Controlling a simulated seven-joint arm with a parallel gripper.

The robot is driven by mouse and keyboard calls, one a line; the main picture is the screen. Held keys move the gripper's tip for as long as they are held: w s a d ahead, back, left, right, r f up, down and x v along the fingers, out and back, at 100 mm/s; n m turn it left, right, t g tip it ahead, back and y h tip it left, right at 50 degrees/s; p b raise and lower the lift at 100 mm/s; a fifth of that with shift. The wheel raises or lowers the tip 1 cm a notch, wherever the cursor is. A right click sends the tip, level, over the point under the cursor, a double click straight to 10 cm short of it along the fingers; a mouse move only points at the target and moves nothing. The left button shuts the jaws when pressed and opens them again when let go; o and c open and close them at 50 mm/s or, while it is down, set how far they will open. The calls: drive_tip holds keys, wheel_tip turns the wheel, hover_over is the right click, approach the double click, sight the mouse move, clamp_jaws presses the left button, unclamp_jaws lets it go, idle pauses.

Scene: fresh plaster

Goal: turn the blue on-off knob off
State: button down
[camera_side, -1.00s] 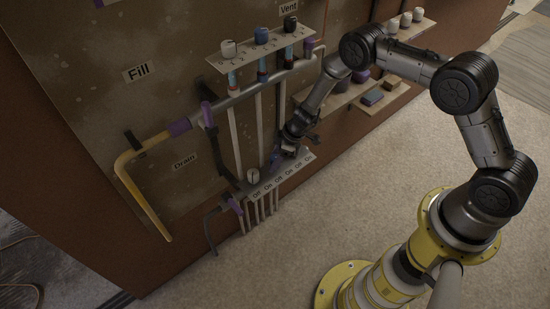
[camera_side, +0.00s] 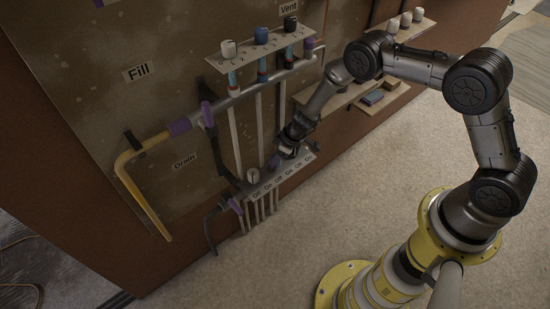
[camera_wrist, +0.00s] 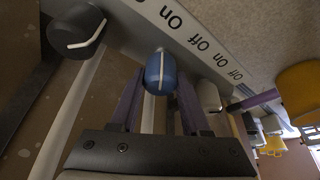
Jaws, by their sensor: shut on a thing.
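The blue knob (camera_wrist: 160,72) has a white pointer line that runs nearly straight up and down in the wrist view. It sits on a pale strip (camera_wrist: 225,62) printed with repeated "On" and "Off" labels. My gripper (camera_wrist: 160,88) has its two purple-grey fingers on either side of the knob, shut on it. In the side view my gripper (camera_side: 283,157) reaches down to the labelled strip (camera_side: 290,172). The blue knob is mostly hidden there by the gripper. I cannot tell for sure which label the pointer marks.
A black knob (camera_wrist: 76,30) and a white knob (camera_wrist: 208,95) flank the blue one closely. Pipes, a purple valve handle (camera_side: 207,114) and an upper shelf with three knobs (camera_side: 261,36) are on the board. A shelf with blocks (camera_side: 374,97) stands to the right. The floor in front is clear.

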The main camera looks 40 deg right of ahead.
drive_tip(key=m, duration=0.2)
drive_tip(key=m+h, duration=0.1)
drive_tip(key=m, duration=0.1)
drive_tip(key=shift+t+h, duration=0.3)
drive_tip(key=m+h, duration=0.1)
drive_tip(key=m, duration=0.3)
drive_tip(key=shift+h, duration=0.3)
drive_tip(key=m+h, duration=0.1)
drive_tip(key=m, duration=0.2)
drive_tip(key=shift+m, duration=0.3)
drive_tip(key=shift+m+g+h, duration=0.7)
drive_tip(key=shift+m, duration=1.1)
drive_tip(key=shift+c, duration=1.8)
unclamp_jaws()
drive_tip(key=v, duration=1.4)
